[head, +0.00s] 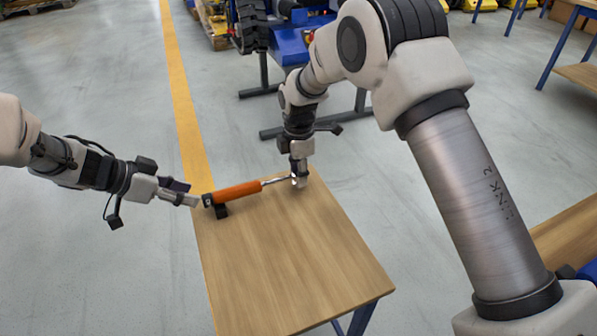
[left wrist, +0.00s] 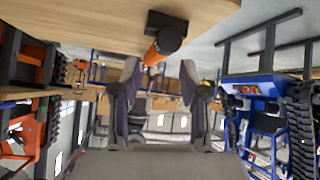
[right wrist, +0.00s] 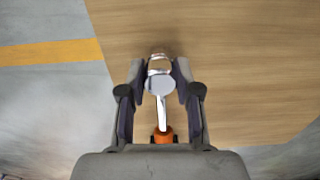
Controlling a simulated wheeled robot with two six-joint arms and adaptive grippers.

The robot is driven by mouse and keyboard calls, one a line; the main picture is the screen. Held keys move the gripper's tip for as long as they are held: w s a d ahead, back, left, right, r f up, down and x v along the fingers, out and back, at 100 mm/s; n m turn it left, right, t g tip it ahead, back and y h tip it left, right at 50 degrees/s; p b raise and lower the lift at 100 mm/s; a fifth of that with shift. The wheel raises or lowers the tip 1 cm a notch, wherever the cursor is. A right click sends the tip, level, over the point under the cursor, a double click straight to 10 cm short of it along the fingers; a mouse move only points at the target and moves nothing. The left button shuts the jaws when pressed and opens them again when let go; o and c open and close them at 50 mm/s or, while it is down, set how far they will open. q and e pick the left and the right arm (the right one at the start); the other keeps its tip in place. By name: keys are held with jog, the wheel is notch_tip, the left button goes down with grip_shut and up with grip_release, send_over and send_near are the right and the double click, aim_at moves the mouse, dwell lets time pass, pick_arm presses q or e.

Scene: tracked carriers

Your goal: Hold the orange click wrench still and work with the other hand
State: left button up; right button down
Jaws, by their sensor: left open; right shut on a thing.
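The click wrench has an orange handle (head: 237,192), a black end and a shiny metal shaft and head. It lies along the far edge of the wooden table (head: 290,260), its black end by a small black block (head: 221,211). My right gripper (head: 299,180) points down and is shut on the wrench's metal head (right wrist: 160,82), which shows between its fingers in the right wrist view. My left gripper (head: 195,200) is open and empty, just left of the wrench's black end. In the left wrist view that black end (left wrist: 168,38) shows above and beyond the open fingers (left wrist: 160,85).
A blue tracked carrier (head: 290,40) stands on the floor beyond the table. A yellow line (head: 185,110) runs along the grey floor. The near part of the tabletop is clear. Another wooden table (head: 570,235) is at the right.

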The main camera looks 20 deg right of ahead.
pick_arm(q)
jog(key=d+f+m, duration=0.1)
jog(key=d+f+m+y, duration=0.1)
jog(key=w+d+f+m+t+y, duration=0.1)
jog(key=f+m, duration=0.1)
jog(key=shift+f, duration=0.1)
dwell(0.5)
jog(key=shift+a, duration=0.1)
jog(key=c, duration=0.8)
jog(key=shift+o, duration=0.2)
jog(key=shift+w, duration=0.1)
